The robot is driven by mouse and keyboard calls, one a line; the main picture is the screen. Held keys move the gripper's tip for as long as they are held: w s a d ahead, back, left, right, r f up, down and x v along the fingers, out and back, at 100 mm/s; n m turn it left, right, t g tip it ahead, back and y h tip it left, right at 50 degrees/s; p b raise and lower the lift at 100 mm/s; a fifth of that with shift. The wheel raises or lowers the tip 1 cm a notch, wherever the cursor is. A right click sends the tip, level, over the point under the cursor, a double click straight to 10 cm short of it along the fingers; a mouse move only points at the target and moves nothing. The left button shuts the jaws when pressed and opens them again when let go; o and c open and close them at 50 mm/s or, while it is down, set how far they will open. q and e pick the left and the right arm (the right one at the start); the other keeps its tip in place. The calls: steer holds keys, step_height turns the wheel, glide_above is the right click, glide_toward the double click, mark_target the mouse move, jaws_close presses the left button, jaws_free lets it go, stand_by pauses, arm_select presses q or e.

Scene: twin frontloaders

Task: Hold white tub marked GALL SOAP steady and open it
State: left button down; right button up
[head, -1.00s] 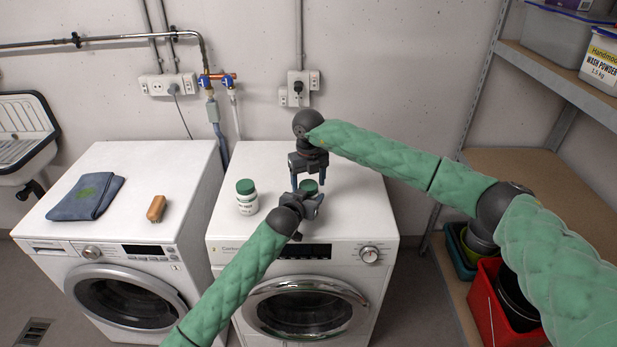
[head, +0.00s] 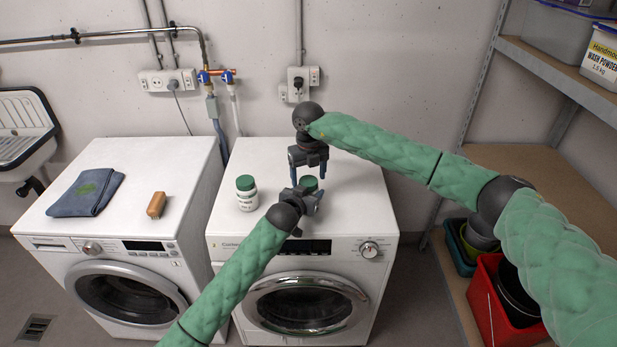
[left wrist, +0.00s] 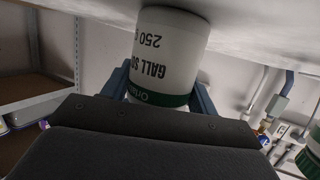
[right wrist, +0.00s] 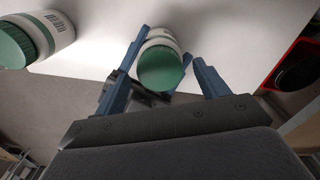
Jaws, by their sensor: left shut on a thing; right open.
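The white tub marked GALL SOAP (left wrist: 168,52) has a green lid (right wrist: 161,69). It stands upright on the right-hand washing machine. My left gripper (head: 308,197) is shut on it from the front, and the left wrist view shows the two blue fingers on either side near its green band. My right gripper (head: 307,176) points down above the lid, open. In the right wrist view the lid lies between the spread fingers of the right gripper (right wrist: 165,75), with gaps beside it.
A second white tub with a green lid (head: 246,194) stands left of the held one. A folded blue cloth (head: 86,193) and a brush (head: 157,205) lie on the left washing machine (head: 130,215). A shelf rack (head: 545,160) stands at right.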

steer(key=shift+r, duration=1.85)
arm_select(q)
steer(key=shift+c, duration=1.8)
jaws_free()
arm_select(e)
steer(key=shift+f, duration=0.1)
